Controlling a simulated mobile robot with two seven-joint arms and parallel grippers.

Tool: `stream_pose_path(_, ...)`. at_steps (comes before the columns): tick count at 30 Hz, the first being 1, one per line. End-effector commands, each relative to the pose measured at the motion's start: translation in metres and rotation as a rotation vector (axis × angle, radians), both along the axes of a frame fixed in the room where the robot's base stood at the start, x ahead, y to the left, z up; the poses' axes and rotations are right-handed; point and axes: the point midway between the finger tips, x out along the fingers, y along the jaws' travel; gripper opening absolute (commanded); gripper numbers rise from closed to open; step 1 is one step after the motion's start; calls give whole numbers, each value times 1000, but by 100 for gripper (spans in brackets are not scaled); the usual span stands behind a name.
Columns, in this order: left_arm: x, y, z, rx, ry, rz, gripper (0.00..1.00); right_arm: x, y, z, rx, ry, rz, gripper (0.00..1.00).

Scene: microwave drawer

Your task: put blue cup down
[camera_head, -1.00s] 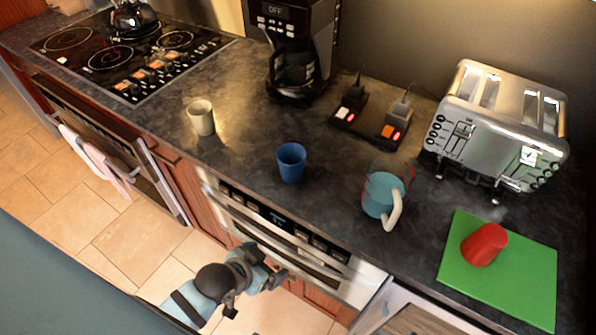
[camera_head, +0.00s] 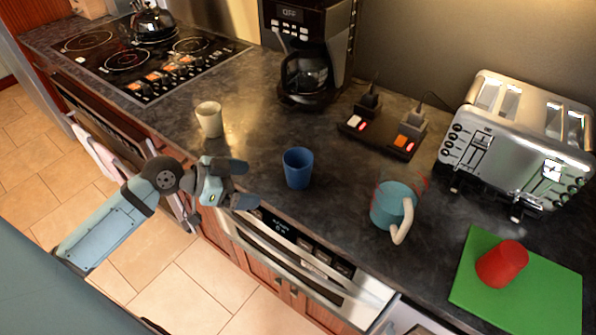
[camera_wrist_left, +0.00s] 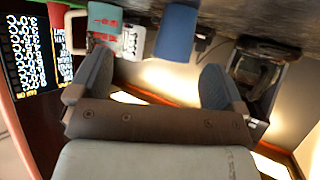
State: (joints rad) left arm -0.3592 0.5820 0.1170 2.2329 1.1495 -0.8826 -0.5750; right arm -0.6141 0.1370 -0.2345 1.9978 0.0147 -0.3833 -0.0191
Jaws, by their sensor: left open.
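The blue cup (camera_head: 298,168) stands upright on the dark counter near its front edge, above the microwave drawer. My left gripper (camera_head: 243,184) is open and empty, at the counter's front edge to the left of the cup. Its fingers point right towards the cup, with a gap between. In the left wrist view the cup (camera_wrist_left: 178,38) shows beyond the two spread fingers (camera_wrist_left: 157,86), and nothing is between them. My right gripper is not in view.
A beige cup (camera_head: 209,119) stands left of the blue cup. A teal jug (camera_head: 391,207), a red cup (camera_head: 502,263) on a green board (camera_head: 478,290) and a toaster (camera_head: 520,140) are to the right. A coffee maker (camera_head: 305,50) stands behind. The microwave drawer (camera_head: 300,262) is below the counter.

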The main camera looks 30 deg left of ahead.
Motion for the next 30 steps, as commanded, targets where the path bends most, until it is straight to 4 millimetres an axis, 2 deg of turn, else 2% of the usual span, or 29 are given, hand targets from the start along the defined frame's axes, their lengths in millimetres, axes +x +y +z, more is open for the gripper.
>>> stream_pose_path(3, 20, 18, 26, -47, -86, 0, 96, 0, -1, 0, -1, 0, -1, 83)
stream_pose_path(8, 32, 25, 39, -79, -132, 4, 96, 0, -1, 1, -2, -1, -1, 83)
stream_pose_path(19, 78, -17, 18, -84, -131, 6, 96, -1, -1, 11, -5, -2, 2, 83)
stream_pose_path(30, 100, -42, 10, -86, -131, 5, 96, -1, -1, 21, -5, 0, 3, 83)
